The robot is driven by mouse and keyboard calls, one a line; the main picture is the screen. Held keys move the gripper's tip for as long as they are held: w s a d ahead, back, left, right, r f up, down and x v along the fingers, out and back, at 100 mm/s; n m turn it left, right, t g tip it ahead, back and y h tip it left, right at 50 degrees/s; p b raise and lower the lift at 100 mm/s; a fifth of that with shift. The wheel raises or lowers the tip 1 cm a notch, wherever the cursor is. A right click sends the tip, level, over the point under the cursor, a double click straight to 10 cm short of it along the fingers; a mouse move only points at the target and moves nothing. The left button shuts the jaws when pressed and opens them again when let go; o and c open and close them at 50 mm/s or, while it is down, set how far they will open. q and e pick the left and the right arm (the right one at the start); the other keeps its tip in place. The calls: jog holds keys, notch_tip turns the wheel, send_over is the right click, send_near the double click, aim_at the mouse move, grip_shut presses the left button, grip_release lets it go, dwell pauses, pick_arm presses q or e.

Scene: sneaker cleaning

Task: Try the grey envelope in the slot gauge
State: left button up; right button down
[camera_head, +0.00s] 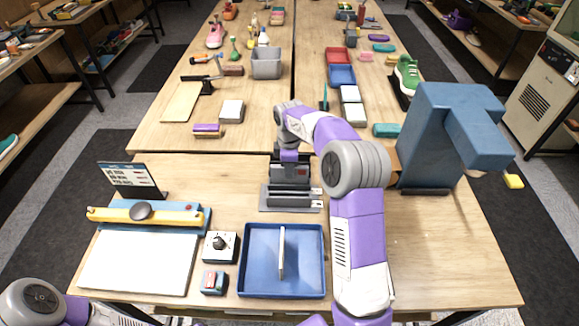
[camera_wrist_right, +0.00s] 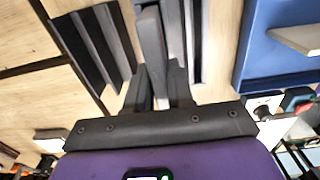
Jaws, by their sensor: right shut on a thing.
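The slot gauge (camera_head: 268,203), a low grey block with dark parallel bars, lies on the near table behind the blue tray. Its dark bars (camera_wrist_right: 88,48) also show in the right wrist view. My right gripper (camera_head: 290,172) is over the gauge, pointing down. In the wrist view its fingers (camera_wrist_right: 158,80) are shut on a thin grey slab, the grey envelope (camera_wrist_right: 151,38). The envelope lines up with the bars, between the dark strips. I cannot tell whether its lower edge is inside a slot or above it. My left gripper is out of view.
A dial box (camera_head: 221,246), a small red-and-blue box (camera_head: 214,282) and a white board (camera_head: 135,265) with a yellow bar stand left. A big blue stand (camera_head: 430,140) is right. The front right tabletop is clear.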

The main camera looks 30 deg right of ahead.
aim_at(289, 184)
jog(key=shift+f+b, duration=0.9)
jog(key=shift+f, duration=0.85)
jog(key=c, duration=0.9)
grip_release()
jog(key=shift+r+p, duration=1)
jog(key=shift+r, duration=2.9)
